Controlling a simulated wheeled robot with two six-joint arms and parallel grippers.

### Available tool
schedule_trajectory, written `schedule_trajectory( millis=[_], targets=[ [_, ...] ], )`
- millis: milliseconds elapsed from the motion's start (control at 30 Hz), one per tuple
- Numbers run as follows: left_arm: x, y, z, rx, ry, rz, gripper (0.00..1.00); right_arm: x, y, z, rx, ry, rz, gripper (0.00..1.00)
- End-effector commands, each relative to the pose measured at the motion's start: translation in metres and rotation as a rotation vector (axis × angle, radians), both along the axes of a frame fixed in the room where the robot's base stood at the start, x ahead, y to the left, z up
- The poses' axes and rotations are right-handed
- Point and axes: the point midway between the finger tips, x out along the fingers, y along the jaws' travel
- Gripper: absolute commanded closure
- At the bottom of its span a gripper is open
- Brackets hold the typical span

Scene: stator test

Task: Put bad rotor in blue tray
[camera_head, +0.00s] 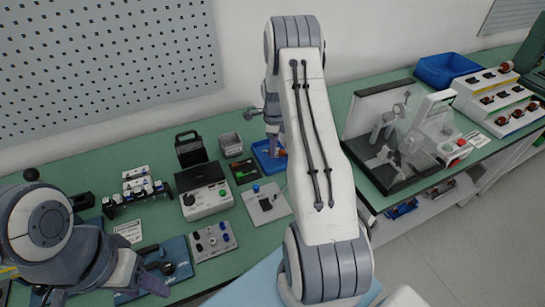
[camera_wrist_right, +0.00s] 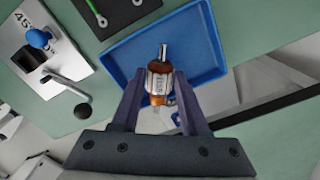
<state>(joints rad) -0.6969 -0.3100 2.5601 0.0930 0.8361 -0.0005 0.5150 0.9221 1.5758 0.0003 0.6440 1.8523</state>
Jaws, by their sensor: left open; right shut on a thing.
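The rotor (camera_wrist_right: 158,84), with a metal shaft and copper-orange windings, is held between the fingers of my right gripper (camera_wrist_right: 160,78) in the right wrist view. My left gripper (camera_head: 153,277) is open and empty at the lower left, low over the front of the bench.
A grey tester box (camera_head: 206,200), a black-handled case (camera_head: 190,149) and a grey bin (camera_head: 231,145) stand left of the tray. A plate with a blue knob (camera_head: 266,202) lies in front. A clear-sided machine (camera_head: 400,140) and a blue bin (camera_head: 446,68) stand right.

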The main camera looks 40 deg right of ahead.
Motion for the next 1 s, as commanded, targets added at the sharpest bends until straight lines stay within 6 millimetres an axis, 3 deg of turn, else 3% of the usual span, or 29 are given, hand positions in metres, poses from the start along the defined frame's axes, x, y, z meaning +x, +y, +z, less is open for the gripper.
schedule_trajectory(
  millis=[67,100,167,200,567,1000],
  targets=[
    [0.0,0.0,0.001,0.0,0.0,0.0,0.48,0.0,0.0,0.001,-0.001,-0.001,0.0,1.0],
    [0.0,0.0,0.001,0.0,0.0,0.0,0.48,0.0,0.0,0.001,-0.001,-0.001,0.0,0.48],
    [0.0,0.0,0.001,0.0,0.0,0.0,0.48,0.0,0.0,0.001,-0.001,-0.001,0.0,0.25],
    [0.0,0.0,0.001,0.0,0.0,0.0,0.48,0.0,0.0,0.001,-0.001,-0.001,0.0,0.21],
    [0.0,0.0,-0.001,0.0,0.0,0.0,0.48,0.0,0.0,0.004,-0.001,-0.001,0.0,0.21],
    [0.0,0.0,-0.016,0.0,0.0,0.0,0.48,0.001,-0.001,0.082,-0.003,-0.004,0.0,0.21]
  ],
)
